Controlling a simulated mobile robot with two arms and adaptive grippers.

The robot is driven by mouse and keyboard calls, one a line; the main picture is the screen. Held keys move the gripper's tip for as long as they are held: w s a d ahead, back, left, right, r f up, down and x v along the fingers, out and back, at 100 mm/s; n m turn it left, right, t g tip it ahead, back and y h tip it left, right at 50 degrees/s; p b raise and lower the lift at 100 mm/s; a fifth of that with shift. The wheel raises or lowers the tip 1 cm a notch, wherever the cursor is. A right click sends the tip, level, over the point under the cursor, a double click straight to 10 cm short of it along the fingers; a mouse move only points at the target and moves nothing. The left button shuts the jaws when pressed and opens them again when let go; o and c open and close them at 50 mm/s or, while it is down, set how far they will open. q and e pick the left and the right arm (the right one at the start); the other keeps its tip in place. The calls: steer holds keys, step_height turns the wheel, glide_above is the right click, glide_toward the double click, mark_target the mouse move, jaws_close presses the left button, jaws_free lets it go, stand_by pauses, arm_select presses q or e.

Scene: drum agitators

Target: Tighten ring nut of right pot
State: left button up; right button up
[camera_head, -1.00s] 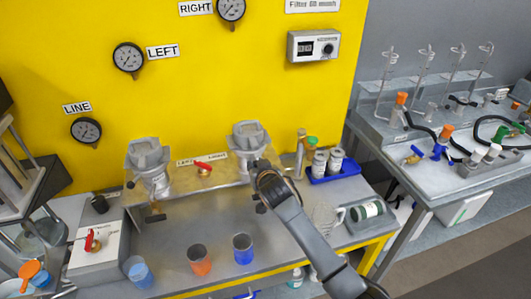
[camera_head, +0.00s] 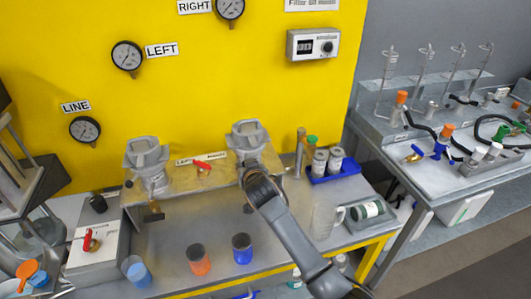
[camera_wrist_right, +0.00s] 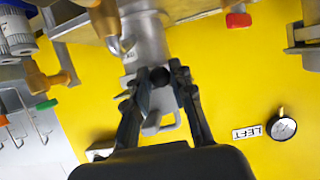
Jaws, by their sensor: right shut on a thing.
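My left gripper is not in view.
The left pot (camera_head: 147,157) stands to the left, with a red-handled valve (camera_head: 202,167) between the pots. A blue tray (camera_head: 340,171) with bottles is right of the right pot.

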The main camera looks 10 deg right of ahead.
steer(key=shift+w+a, duration=0.1)
steer(key=shift+a, duration=0.25)
steer(key=shift+w+a+r+b, duration=0.15)
steer(key=shift+a+b, duration=0.1)
steer(key=shift+a, duration=0.2)
steer(key=shift+w+a+b, duration=0.1)
steer(key=shift+a+b, duration=0.15)
steer(key=shift+a, duration=0.15)
steer(key=o, duration=1.6)
steer(key=shift+w+a+f, duration=0.2)
steer(key=shift+w, duration=0.1)
steer(key=shift+c, duration=0.2)
steer(key=shift+s+d, duration=0.1)
steer(key=shift+d, duration=0.15)
